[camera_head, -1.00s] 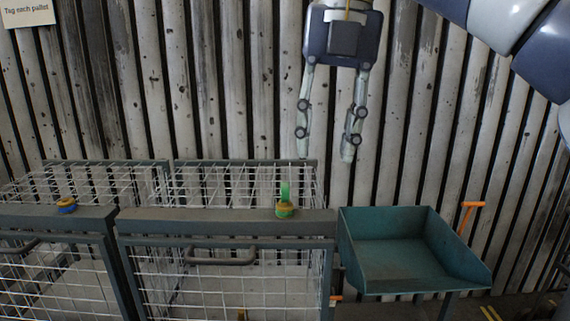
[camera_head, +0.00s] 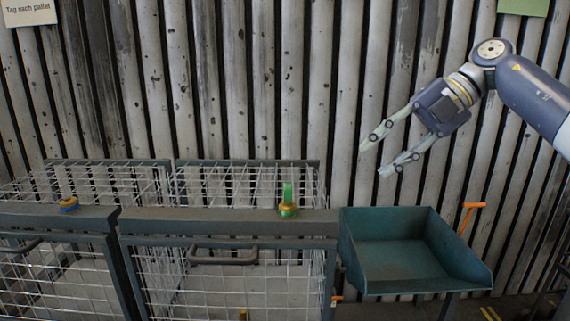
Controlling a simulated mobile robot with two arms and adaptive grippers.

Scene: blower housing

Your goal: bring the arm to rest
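My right gripper (camera_head: 373,159) is raised in front of the slatted wall, above the green tray and right of the wire cages. Its arm comes in from the right edge. Its two fingers point down and to the left and stand apart, with nothing between them. My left gripper is not in the head view.
Two wire cages stand below, the left one (camera_head: 62,224) and the middle one (camera_head: 225,228). A green tray (camera_head: 455,262) with an orange handle (camera_head: 469,212) stands at the right.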

